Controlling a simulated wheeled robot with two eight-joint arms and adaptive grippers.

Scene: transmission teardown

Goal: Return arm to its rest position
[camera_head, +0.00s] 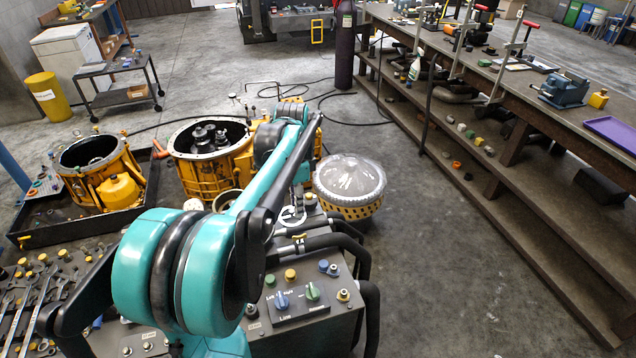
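My teal and black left arm comes in from the lower left and reaches up to the middle of the view. Its far joint is near the yellow transmission housing (205,176). My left gripper (294,205) appears to hang below that far end, above the dark control box (318,290). It is small and mostly hidden behind the arm links, so its fingers are not clear. I cannot tell whether it holds anything. My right gripper is out of view.
A clear-domed yellow part (350,182) stands right of the arm. A black tray (75,228) with a smaller yellow housing (98,170) lies left. Tools cover the lower left. A long workbench (520,95) runs along the right, with open floor (440,270) before it.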

